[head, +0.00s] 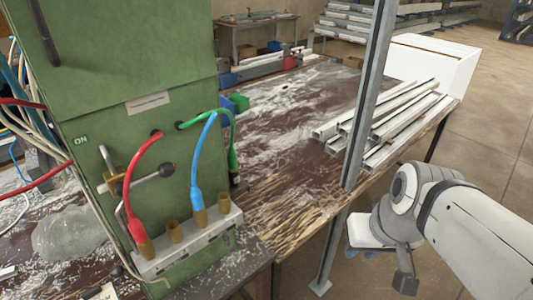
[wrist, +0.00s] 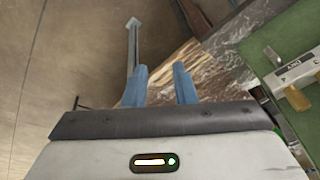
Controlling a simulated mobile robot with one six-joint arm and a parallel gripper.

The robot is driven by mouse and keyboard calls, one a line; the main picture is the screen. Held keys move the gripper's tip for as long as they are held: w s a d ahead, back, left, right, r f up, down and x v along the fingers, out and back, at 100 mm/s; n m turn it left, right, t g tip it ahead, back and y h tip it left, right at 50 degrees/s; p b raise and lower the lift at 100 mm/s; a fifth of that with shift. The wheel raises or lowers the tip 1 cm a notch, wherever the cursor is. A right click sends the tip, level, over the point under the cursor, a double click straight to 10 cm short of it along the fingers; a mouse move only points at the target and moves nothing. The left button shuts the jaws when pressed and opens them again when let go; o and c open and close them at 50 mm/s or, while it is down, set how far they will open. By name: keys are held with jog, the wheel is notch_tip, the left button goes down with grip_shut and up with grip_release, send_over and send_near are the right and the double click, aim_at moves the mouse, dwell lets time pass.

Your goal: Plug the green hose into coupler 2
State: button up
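The green hose (head: 229,128) comes out of the green cabinet's front, arches right and hangs down beside the coupler block; its dark lower end is near the cabinet's right edge. The pale coupler block (head: 190,245) carries a row of brass couplers. The red hose (head: 142,170) ends in the leftmost and the blue hose (head: 196,160) in the third from left. The second from left (head: 174,232) and the rightmost (head: 223,203) are empty. Coupler numbers are unreadable. My gripper (head: 362,253) is right of the bench, far from the hose; its blue fingers (wrist: 160,85) are apart and empty.
A grey upright post (head: 365,110) stands between my arm and the cabinet. White profiles (head: 385,120) lie on the worn bench (head: 280,110). The block also shows at right in the wrist view (wrist: 295,72).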

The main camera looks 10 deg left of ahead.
jog(key=w+a+f+n+y+b, duration=0.2)
jog(key=a+f+n+y, duration=0.1)
jog(key=a, duration=0.4)
jog(key=n+t+y+b, duration=0.4)
jog(key=n+y+b, duration=0.45)
jog(key=y, duration=0.35)
send_near(236, 159)
jog(key=x, duration=0.4)
jog(key=shift+w+a+n+p, duration=0.1)
jog(key=shift+n+p, duration=0.15)
jog(key=shift+p, duration=0.2)
jog(key=p+x, duration=0.2)
jog(key=x, duration=0.5)
jog(key=shift+c, duration=0.6)
